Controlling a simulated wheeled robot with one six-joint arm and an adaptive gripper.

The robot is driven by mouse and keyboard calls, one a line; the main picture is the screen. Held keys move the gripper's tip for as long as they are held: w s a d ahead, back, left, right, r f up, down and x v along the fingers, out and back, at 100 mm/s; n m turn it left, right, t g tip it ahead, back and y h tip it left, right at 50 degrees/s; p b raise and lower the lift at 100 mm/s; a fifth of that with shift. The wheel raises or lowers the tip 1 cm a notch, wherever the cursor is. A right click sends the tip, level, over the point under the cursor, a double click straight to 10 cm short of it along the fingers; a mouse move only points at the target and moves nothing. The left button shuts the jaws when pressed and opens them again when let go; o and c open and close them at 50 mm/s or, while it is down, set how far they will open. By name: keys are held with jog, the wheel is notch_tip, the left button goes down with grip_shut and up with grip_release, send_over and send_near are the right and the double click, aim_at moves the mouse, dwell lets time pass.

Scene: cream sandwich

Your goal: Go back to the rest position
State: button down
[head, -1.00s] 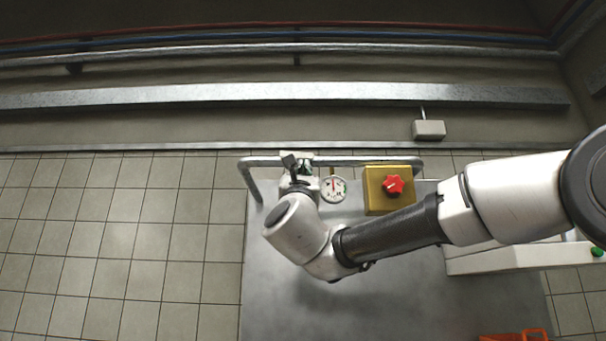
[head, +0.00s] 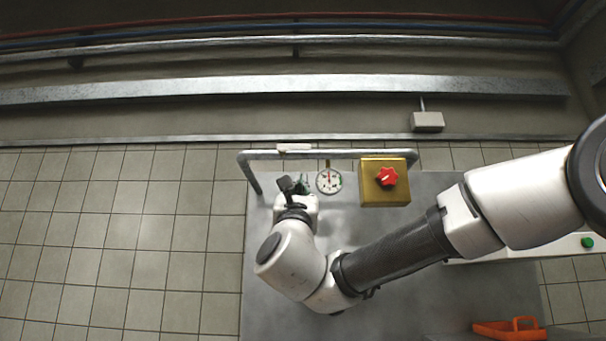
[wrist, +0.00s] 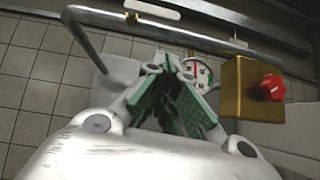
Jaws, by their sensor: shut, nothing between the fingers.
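In the head view my gripper (head: 303,187) is small and partly hidden by my wrist. It hangs over the back left of the grey metal table (head: 440,290), on the near side of the metal rail (head: 350,153). The rail and the table's back left corner also show in the wrist view.
A round white gauge (head: 329,181) stands just right of my gripper. Right of it is a gold box (head: 385,195) with a red knob (head: 387,176). An orange item (head: 495,330) lies at the front right. A pale tag (head: 294,148) is at the rail.

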jog(key=shift+v, duration=2.35)
jog(key=shift+d, duration=0.2)
